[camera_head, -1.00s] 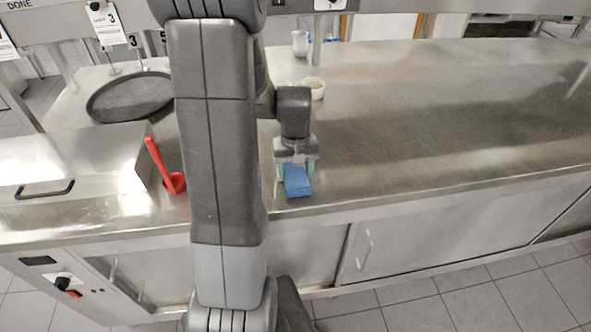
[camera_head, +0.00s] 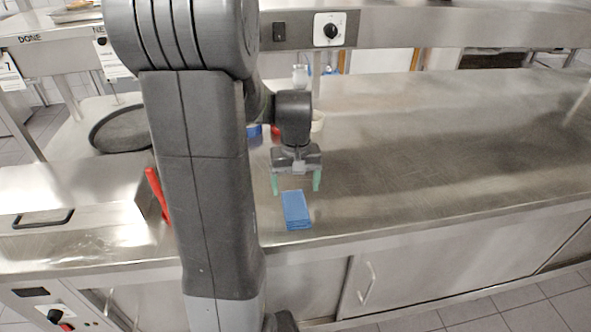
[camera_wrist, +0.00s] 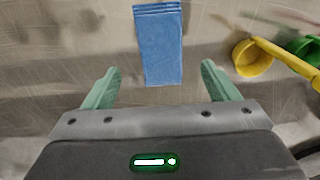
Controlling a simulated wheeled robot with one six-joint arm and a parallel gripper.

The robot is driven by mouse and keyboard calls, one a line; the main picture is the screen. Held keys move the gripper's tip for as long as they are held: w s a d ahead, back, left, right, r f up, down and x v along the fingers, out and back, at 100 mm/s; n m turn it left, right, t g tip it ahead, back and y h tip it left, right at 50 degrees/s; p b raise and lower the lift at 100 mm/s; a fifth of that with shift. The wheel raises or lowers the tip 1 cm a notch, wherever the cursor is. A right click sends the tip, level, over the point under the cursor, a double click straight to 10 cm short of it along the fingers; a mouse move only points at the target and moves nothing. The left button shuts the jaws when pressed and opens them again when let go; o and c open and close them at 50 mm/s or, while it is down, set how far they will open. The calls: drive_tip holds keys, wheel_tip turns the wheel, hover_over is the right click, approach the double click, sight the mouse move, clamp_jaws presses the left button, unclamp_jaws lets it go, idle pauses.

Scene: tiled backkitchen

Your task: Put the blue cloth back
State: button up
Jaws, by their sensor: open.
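The blue cloth (camera_head: 297,211) lies folded flat on the steel counter near its front edge. In the wrist view the cloth (camera_wrist: 159,45) lies ahead of the fingertips, between their lines and apart from them. My gripper (camera_head: 296,188) is open and empty above the counter, just behind and above the cloth. Its two green fingers show spread apart in the wrist view (camera_wrist: 160,84).
A red utensil (camera_head: 157,194) stands beside a steel lidded box (camera_head: 90,190) on the left. A dark round pan (camera_head: 118,130) is behind it. Yellow (camera_wrist: 245,58) and green (camera_wrist: 305,46) scoops show in the wrist view. The counter's right side (camera_head: 450,150) is clear.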

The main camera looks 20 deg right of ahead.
sight(295, 206)
wheel_tip(295, 206, up, 5)
drive_tip(key=shift+r, duration=0.1)
idle(0.4)
wheel_tip(295, 206, down, 12)
drive_tip(key=shift+f, duration=0.25)
drive_tip(key=shift+r, duration=1.45)
